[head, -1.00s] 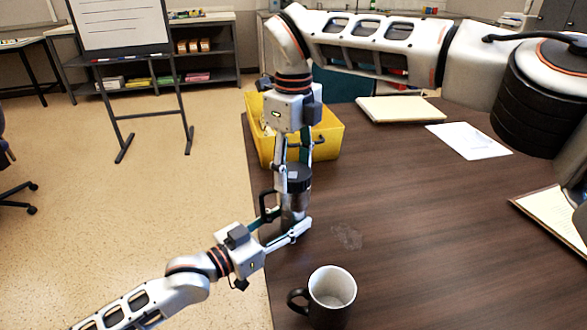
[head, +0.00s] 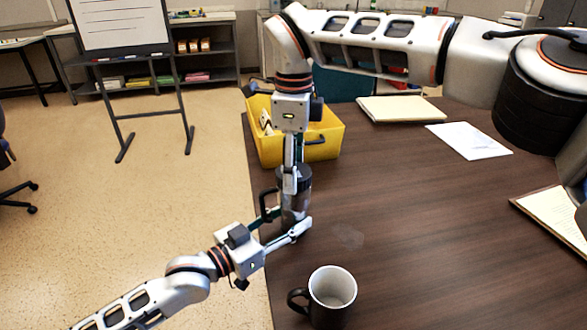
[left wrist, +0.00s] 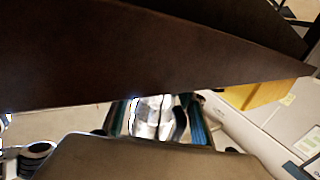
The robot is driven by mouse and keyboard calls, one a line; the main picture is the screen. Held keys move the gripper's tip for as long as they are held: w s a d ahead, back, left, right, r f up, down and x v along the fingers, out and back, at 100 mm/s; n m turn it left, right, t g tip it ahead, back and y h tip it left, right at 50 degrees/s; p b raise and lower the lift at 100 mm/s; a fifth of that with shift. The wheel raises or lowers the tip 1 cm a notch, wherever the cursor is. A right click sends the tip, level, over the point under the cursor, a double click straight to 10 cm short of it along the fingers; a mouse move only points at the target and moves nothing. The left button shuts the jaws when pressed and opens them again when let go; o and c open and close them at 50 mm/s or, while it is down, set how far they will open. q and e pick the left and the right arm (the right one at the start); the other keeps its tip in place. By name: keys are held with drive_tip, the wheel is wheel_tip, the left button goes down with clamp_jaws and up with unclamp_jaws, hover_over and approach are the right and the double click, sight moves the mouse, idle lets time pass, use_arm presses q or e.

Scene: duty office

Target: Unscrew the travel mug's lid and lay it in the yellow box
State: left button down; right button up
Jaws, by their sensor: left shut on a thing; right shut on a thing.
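The travel mug (head: 294,213) stands upright near the table's left edge, with a steel body and a dark lid (head: 305,178). My left gripper (head: 288,229) is shut around the mug's lower body from the front left. In the left wrist view, the shiny mug (left wrist: 148,115) shows between its fingers. My right gripper (head: 291,185) points straight down and is shut on the lid, hiding part of it. The lid is still at the mug's top; whether its thread is loose I cannot tell. The yellow box (head: 325,151) stands just behind the mug.
A black mug with a white inside (head: 331,299) stands near the front edge. A pad (head: 400,108), a paper sheet (head: 468,140) and a clipboard (head: 555,213) lie farther right. The yellow box holds some small items. The middle of the table is clear.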

drive_tip(key=shift+r, duration=0.1)
drive_tip(key=shift+r, duration=0.9)
drive_tip(key=shift+r, duration=0.15)
drive_tip(key=shift+r, duration=1.95)
use_arm(q)
drive_tip(key=c, duration=1.2)
unclamp_jaws()
drive_tip(key=shift+o, duration=0.2)
drive_tip(key=shift+s+a, duration=0.1)
